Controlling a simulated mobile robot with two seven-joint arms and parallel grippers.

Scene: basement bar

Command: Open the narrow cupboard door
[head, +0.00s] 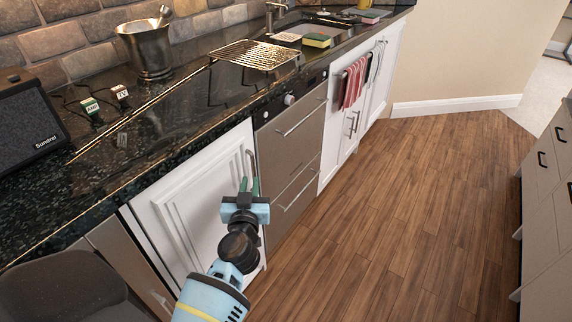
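A white panelled cupboard door (185,215) is under the dark counter, left of the steel drawers. It looks shut or nearly shut. Its slim upright metal handle (251,163) is near the top right edge. My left wrist hides the door's lower right part. My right gripper is not in view.
Steel drawers (290,150) with bar handles stand right of the door. A dark chair back (65,285) is at lower left. A rack (255,55), a metal bucket (148,48) and a speaker (28,122) are on the counter (180,105). The wood floor (400,210) is clear.

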